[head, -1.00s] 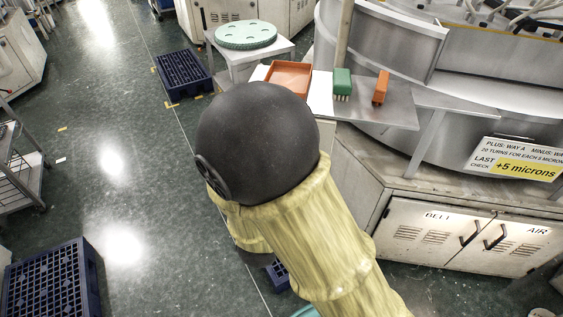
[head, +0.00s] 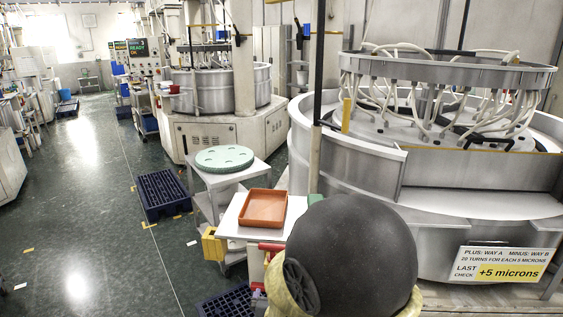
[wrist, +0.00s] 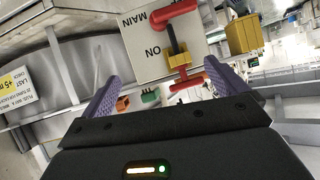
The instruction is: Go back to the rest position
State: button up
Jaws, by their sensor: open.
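My gripper (wrist: 165,88) shows in the wrist view, its two purple fingers spread wide with nothing between them. Beyond the fingers is a pale panel (wrist: 150,62) marked MAIN and ON, with a red handle (wrist: 172,12) and a yellow piece on it. The fingers look clear of the panel. In the head view my arm's dark rounded joint fills the lower right, and my gripper is hidden or out of that picture.
An orange tray (head: 263,209) lies on a white stand. A green disc (head: 224,158) sits on a cart behind it. Orange (wrist: 123,104) and green (wrist: 150,96) blocks show in the wrist view. A blue crate (head: 163,193) stands on the floor. The left aisle is open.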

jog(key=s+d+r+n+g+p, duration=0.1)
jog(key=s+d+r+g+p, duration=0.1)
jog(key=s+d+g, duration=0.7)
jog(key=s+d+p, duration=0.1)
jog(key=s+d, duration=0.2)
jog(key=d, duration=0.3)
jog(key=shift+s+r, duration=0.2)
jog(key=shift+s, duration=0.05)
